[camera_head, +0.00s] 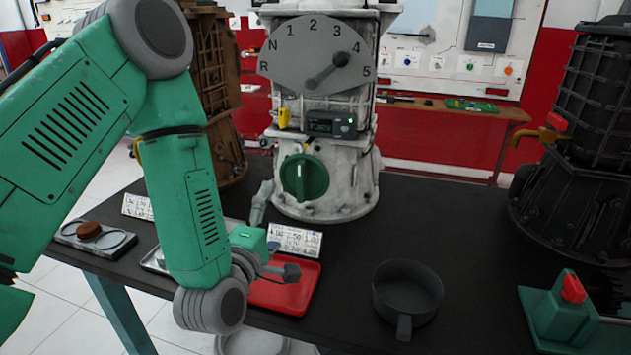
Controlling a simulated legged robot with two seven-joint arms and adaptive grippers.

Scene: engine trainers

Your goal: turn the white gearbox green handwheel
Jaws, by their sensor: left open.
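The white gearbox (350,190) stands upright on the dark table. Its green handwheel (304,177) is low on the front face, with a raised bar across it that looks nearly vertical. Above it, a grey dial plate (290,60) is marked R, N and 1 to 5, and its pointer (328,70) points toward 4. My left gripper (277,234) is open and empty, below and to the left of the handwheel. One finger is raised near the wheel's lower left and the other is lower, over a red tray. They look apart from the wheel. My right gripper is not in view.
The red tray (285,294) and white number cards (294,240) lie near my left gripper. A dark pan (407,292) and a green block with a red knob (561,312) are to the right. A brown gearbox (212,85) and a black one (590,130) flank the white one.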

